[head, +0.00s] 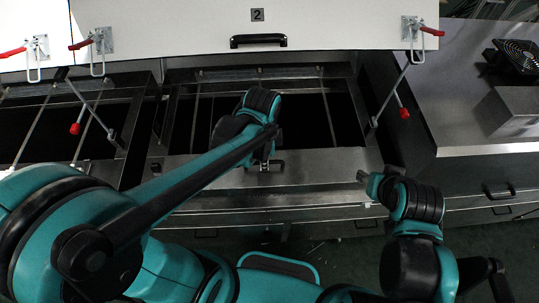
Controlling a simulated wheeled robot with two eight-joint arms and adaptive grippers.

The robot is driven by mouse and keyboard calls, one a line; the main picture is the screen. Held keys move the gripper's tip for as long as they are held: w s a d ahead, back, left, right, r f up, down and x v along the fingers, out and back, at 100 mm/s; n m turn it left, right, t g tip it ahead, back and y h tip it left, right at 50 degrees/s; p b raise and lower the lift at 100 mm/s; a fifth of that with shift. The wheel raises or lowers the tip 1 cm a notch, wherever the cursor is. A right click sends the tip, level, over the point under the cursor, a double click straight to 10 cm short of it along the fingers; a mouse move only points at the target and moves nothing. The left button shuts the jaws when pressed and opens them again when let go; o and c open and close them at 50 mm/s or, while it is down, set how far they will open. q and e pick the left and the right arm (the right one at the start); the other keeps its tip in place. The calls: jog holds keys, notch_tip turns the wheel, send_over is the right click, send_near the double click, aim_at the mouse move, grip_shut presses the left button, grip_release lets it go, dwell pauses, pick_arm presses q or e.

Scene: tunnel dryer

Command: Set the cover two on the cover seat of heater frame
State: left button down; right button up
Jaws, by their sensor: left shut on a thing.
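Cover two (330,22) is a white panel marked "2" with a black bar handle (259,40). It is at the top of the head view, beyond the opening. The heater frame (320,165) is the metal frame below it, with its dark interior open. The cover seat seems to be its rim, partly hidden by my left arm. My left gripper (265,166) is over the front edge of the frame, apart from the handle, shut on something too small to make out. My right gripper (364,178) is at the frame's front right; its fingers are unclear.
Toggle clamps with red grips (412,34) sit at the cover's corners. Rods with red ends (404,112) stand at both sides of the opening. A neighbouring open frame (125,130) lies at left. A steel counter (455,100) with a fan (518,54) is at right.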

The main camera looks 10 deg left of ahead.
pick_arm(q)
jog(key=w+f, duration=0.1)
jog(key=w, duration=0.1)
jog(key=w+a+f, duration=0.1)
jog(key=w+f, duration=0.1)
jog(key=w, duration=0.1)
jog(key=w+a+f+b, duration=0.1)
jog(key=w+f, duration=0.1)
jog(key=w, duration=0.1)
jog(key=shift+a, duration=0.1)
notch_tip(320, 180, down, 3)
jog(key=shift+f+b, duration=0.2)
jog(key=shift+b, duration=0.2)
jog(key=shift+f, duration=0.35)
jog(key=shift+r, duration=0.1)
jog(key=shift+s, duration=0.1)
